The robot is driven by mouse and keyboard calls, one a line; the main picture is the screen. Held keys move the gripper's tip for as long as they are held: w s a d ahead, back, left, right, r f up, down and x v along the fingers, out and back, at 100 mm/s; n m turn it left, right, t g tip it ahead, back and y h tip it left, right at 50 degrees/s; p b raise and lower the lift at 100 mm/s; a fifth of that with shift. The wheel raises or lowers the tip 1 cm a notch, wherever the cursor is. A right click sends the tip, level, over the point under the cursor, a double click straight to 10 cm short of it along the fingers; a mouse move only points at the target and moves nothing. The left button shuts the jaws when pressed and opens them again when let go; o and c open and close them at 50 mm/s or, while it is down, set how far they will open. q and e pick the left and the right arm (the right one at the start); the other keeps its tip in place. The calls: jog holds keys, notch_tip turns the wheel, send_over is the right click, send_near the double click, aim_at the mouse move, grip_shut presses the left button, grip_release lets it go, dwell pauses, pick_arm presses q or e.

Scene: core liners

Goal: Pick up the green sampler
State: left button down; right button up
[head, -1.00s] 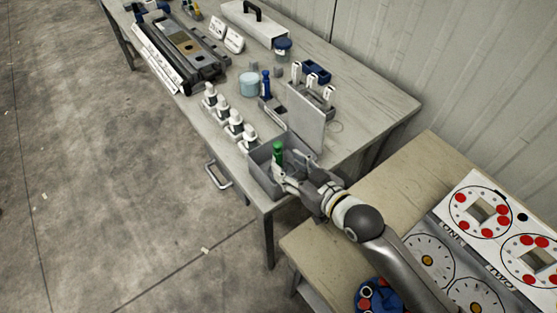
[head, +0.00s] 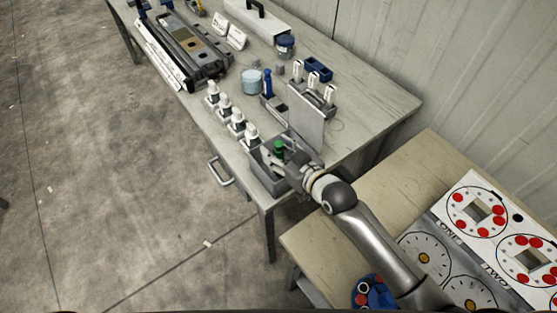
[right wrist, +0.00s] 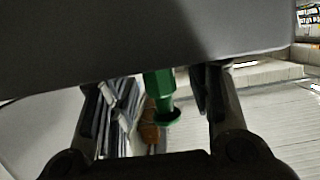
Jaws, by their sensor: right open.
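The green sampler (head: 278,148) stands in a grey bin (head: 266,180) at the near right corner of the far table. My right gripper (head: 284,157) is at the bin, close to the sampler. In the right wrist view, the sampler (right wrist: 160,92) shows between the two fingers of my right gripper (right wrist: 155,92), with a gap on each side. The gripper is open. A broad grey surface covers the top of that view and hides the fingertips and part of the sampler. My left gripper is not in view.
Several white bottles (head: 237,122) line the table's front edge, left of the bin. An upright grey panel (head: 306,118) stands just behind the bin. A blue sampler (head: 267,83) and a pale blue jar (head: 251,82) stand further back. A second table (head: 400,180) is at right.

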grip_shut()
jog(key=shift+r, duration=0.1)
